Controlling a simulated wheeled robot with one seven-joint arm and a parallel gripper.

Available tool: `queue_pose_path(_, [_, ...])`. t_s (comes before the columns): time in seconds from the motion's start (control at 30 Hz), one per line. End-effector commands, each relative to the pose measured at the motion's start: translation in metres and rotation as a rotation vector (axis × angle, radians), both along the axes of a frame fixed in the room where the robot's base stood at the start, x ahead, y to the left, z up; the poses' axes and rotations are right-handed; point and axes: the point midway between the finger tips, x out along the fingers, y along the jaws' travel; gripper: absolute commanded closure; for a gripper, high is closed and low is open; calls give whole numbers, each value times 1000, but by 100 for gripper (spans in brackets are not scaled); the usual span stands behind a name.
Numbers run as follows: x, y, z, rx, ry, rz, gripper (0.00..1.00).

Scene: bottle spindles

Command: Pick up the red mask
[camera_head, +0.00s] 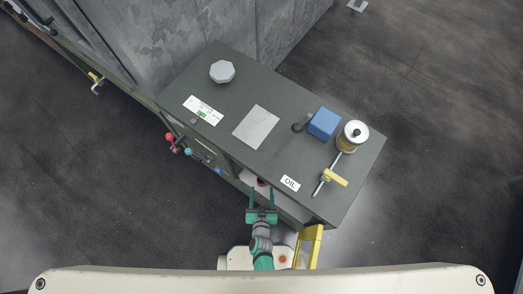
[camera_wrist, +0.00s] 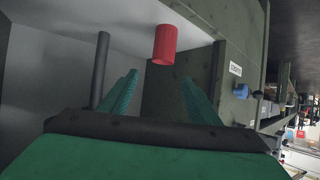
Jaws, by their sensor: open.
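A red cylinder (camera_wrist: 164,45) is in the wrist view, beyond and between my gripper's fingertips, against a light grey surface inside a recess of the cabinet. It is the red thing nearest my gripper; I see no clear mask shape. In the head view a small red spot (camera_head: 262,183) shows at the cabinet's front side, just ahead of the fingers. My gripper (camera_head: 264,190) is open, with its two green fingers reaching toward the recess. In the wrist view my gripper (camera_wrist: 160,80) holds nothing, and the cylinder looks apart from both fingers.
A dark rod (camera_wrist: 102,70) stands left of the fingers in the wrist view. Red and teal knobs (camera_head: 176,143) stick out left of my gripper.

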Motion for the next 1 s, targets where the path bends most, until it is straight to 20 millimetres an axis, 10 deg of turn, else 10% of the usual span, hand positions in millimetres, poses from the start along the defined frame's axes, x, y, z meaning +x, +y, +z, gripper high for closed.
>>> queue_pose_path(1.0, [82, 1, -63, -6, 27, -7, 44])
